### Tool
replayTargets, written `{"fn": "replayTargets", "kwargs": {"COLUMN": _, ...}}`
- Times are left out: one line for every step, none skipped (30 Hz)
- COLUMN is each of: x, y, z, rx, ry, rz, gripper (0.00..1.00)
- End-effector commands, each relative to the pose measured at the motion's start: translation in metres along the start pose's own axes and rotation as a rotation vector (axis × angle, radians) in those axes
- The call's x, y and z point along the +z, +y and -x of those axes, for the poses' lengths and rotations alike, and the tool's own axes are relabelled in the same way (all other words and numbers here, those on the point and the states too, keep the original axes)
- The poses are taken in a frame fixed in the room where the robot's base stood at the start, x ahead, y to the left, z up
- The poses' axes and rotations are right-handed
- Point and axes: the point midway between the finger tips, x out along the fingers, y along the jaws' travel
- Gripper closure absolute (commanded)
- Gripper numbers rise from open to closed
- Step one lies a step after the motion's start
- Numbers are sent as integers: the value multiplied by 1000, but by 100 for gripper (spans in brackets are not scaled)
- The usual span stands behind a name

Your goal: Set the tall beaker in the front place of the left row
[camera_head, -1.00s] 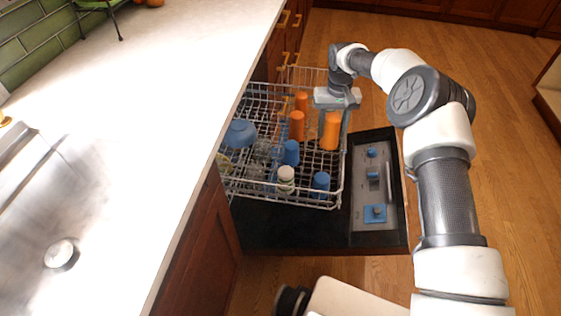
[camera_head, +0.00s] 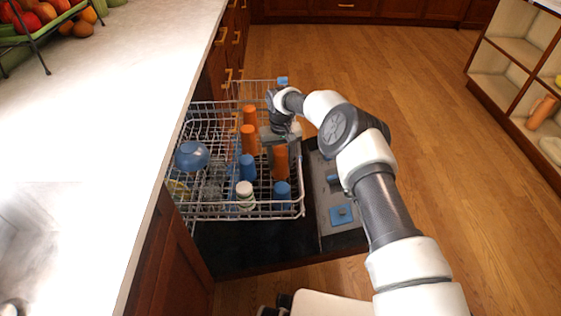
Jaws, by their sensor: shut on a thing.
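A tall orange beaker (camera_head: 280,162) stands upright at the right side of the lower dishwasher rack (camera_head: 270,210). My gripper (camera_head: 281,146) points down and is shut on its upper part, with the fingers partly hidden. I cannot tell whether the beaker's base touches the rack. Two more tall orange beakers, a nearer one (camera_head: 248,140) and a farther one (camera_head: 249,115), stand to its left in the rack. Another orange vessel (camera_head: 541,112) leans in a compartment of the shelf (camera_head: 480,85) at the right.
The rack also holds a blue bowl (camera_head: 192,156), a blue cup (camera_head: 248,168), a shorter blue cup (camera_head: 282,190), a white-and-green cup (camera_head: 244,190) and clear glasses. The open dishwasher door (camera_head: 325,190) lies beside it. The counter (camera_head: 110,130) borders the left. Wood floor is clear between door and shelf.

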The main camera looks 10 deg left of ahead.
Motion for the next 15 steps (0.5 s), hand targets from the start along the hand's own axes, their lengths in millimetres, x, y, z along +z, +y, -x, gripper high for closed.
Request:
{"fn": "replayTargets", "kwargs": {"x": 0, "y": 0, "z": 1, "rx": 0, "ry": 0, "rz": 0, "gripper": 77}}
{"fn": "replayTargets", "kwargs": {"x": 0, "y": 0, "z": 0, "rx": 0, "ry": 0, "rz": 0, "gripper": 77}}
{"fn": "replayTargets", "kwargs": {"x": 0, "y": 0, "z": 0, "rx": 0, "ry": 0, "rz": 0, "gripper": 77}}
{"fn": "replayTargets", "kwargs": {"x": 0, "y": 0, "z": -2, "rx": 0, "ry": 0, "rz": 0, "gripper": 77}}
{"fn": "replayTargets", "kwargs": {"x": 0, "y": 0, "z": -3, "rx": 0, "ry": 0, "rz": 0, "gripper": 77}}
{"fn": "replayTargets", "kwargs": {"x": 0, "y": 0, "z": -4, "rx": 0, "ry": 0, "rz": 0, "gripper": 77}}
{"fn": "replayTargets", "kwargs": {"x": 0, "y": 0, "z": -4, "rx": 0, "ry": 0, "rz": 0, "gripper": 77}}
{"fn": "replayTargets", "kwargs": {"x": 0, "y": 0, "z": -3, "rx": 0, "ry": 0, "rz": 0, "gripper": 51}}
{"fn": "replayTargets", "kwargs": {"x": 0, "y": 0, "z": -3, "rx": 0, "ry": 0, "rz": 0, "gripper": 47}}
{"fn": "replayTargets", "kwargs": {"x": 0, "y": 0, "z": -3, "rx": 0, "ry": 0, "rz": 0, "gripper": 47}}
{"fn": "replayTargets", "kwargs": {"x": 0, "y": 0, "z": -3, "rx": 0, "ry": -1, "rz": 0, "gripper": 47}}
{"fn": "replayTargets", "kwargs": {"x": 0, "y": 0, "z": -3, "rx": 0, "ry": -1, "rz": 0, "gripper": 47}}
{"fn": "replayTargets", "kwargs": {"x": 0, "y": 0, "z": -3, "rx": 0, "ry": -1, "rz": 0, "gripper": 47}}
{"fn": "replayTargets", "kwargs": {"x": 0, "y": 0, "z": -3, "rx": 0, "ry": -1, "rz": 0, "gripper": 47}}
{"fn": "replayTargets", "kwargs": {"x": 0, "y": 0, "z": -3, "rx": 0, "ry": -1, "rz": 0, "gripper": 47}}
